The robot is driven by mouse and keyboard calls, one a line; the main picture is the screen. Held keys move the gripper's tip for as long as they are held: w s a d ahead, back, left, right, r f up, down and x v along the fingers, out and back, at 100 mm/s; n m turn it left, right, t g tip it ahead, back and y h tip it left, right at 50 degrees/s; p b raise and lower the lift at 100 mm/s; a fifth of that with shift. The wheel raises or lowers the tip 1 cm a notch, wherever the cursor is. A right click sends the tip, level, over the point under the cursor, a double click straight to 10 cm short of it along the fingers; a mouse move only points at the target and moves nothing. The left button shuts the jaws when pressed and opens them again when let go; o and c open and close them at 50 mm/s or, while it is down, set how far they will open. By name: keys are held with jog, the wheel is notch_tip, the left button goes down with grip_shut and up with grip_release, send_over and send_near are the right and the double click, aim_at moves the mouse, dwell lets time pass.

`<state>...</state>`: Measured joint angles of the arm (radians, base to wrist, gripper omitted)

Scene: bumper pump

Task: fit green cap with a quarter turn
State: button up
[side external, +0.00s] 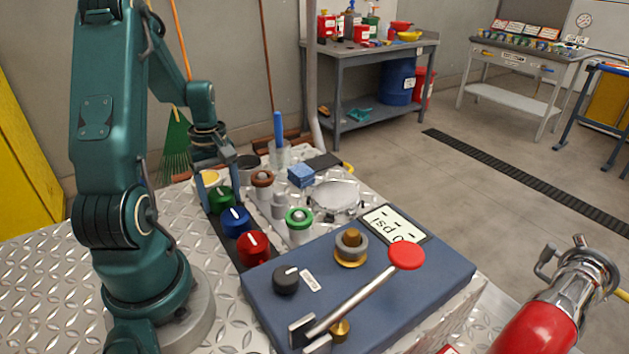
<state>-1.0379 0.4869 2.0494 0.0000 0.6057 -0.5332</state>
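The green cap (222,200) has a white line on top and sits at the far end of a dark strip (238,248). A blue cap (235,221) and a red cap (253,248) of the same kind are on the strip in front of it. My gripper (219,190) points down at the green cap, with its fingers apart on either side of it. I cannot tell whether they touch the cap. A blue-grey pump box (430,278) bears a threaded brass neck (351,246), uncapped on top, and a black knob (286,280).
A red-handled lever (370,292) crosses the pump box, beside a psi display (397,224). Small containers, one with a green ring (299,218), and a cup with a blue stick (279,150) stand behind. A red cylinder with a metal fitting (560,310) is at front right.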

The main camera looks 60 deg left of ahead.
aim_at(220, 192)
jog(key=shift+r, duration=4.55)
